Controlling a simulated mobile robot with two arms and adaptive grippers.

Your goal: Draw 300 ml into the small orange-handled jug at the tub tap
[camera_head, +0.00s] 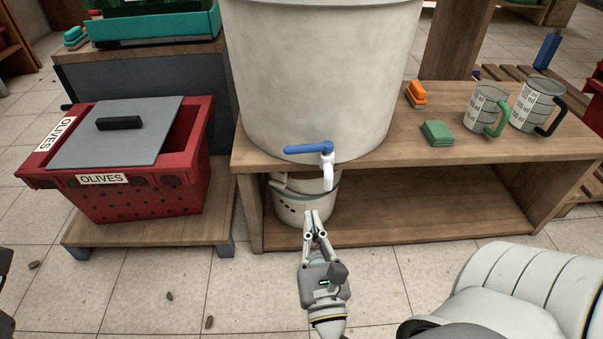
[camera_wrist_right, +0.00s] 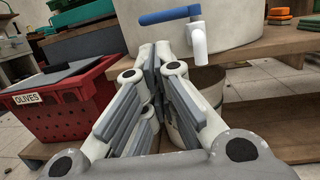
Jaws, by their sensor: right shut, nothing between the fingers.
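The large pale tub (camera_head: 322,75) stands on a wooden bench. Its tap has a blue lever (camera_head: 305,149) pointing left and a white spout (camera_head: 328,178) pointing down. The tap also shows in the right wrist view, with its spout (camera_wrist_right: 199,42) beyond my fingers. My right gripper (camera_head: 312,214) is shut and empty, below the tap and in front of the pale bucket on the lower shelf. No orange-handled jug can be made out; the two measuring jugs in view have a green handle (camera_head: 494,122) and a black handle (camera_head: 551,118). My left gripper is not in view.
The pale bucket (camera_head: 290,210) sits on the lower shelf under the tap. Orange (camera_head: 416,93) and green (camera_head: 437,133) blocks lie on the bench. A red olive crate (camera_head: 130,200) with a grey lid stands at left. The lower shelf's right part is clear.

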